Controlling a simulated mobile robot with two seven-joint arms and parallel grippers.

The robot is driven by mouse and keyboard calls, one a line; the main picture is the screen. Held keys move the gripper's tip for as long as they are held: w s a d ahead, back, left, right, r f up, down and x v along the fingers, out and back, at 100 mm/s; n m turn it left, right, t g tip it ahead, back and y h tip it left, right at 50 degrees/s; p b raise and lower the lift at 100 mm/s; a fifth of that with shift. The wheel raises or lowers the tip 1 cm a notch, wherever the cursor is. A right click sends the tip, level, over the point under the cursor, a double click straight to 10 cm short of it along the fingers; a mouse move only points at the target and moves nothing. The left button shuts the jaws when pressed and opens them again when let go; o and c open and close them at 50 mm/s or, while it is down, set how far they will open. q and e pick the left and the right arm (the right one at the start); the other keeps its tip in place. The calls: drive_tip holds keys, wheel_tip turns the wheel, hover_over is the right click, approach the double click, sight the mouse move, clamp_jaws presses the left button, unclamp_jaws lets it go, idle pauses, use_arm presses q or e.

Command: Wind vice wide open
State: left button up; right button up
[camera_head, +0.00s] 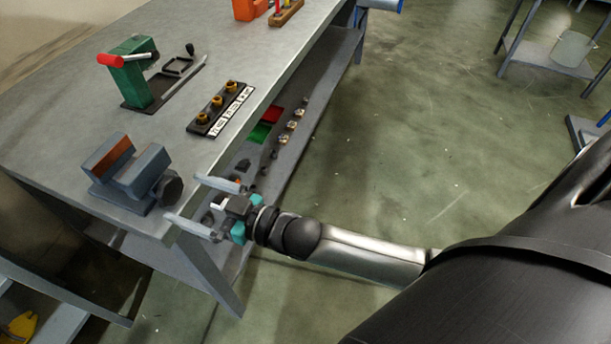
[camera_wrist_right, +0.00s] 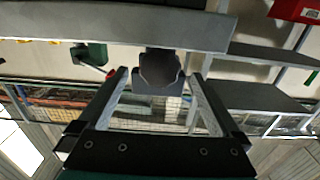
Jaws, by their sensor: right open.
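The vice (camera_head: 137,172) is a blue-grey block with two jaws, fixed near the front corner of the grey workbench. A gap shows between its jaws, and the rear jaw has a copper-brown face. A dark round knob (camera_head: 168,189) sits on the vice's side nearest my right arm. My right gripper (camera_head: 185,198) is open, with its two fingers reaching toward the knob. In the right wrist view the knob (camera_wrist_right: 160,68) appears between the open fingertips, with room on both sides; I cannot tell any contact. My left gripper is not in view.
On the workbench (camera_head: 60,140) stand a green device with a red-tipped lever (camera_head: 130,75) and a black strip with brass pieces (camera_head: 220,108). A shelf under the bench holds red and green bins (camera_head: 261,132). The floor to the right is open.

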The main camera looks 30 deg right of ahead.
drive_tip(key=p+v, duration=0.1)
drive_tip(key=v, duration=0.9)
drive_tip(key=s+d+f+m+g+h, duration=0.1)
drive_tip(key=d+f, duration=0.4)
drive_tip(key=f, duration=0.7)
drive_tip(key=s+d+f+m+g+h, duration=0.2)
drive_tip(key=d+f+h, duration=0.3)
drive_tip(key=f, duration=0.8)
drive_tip(key=shift+s+g+h, duration=0.4)
drive_tip(key=shift+g+h, duration=0.3)
drive_tip(key=shift+h, duration=0.1)
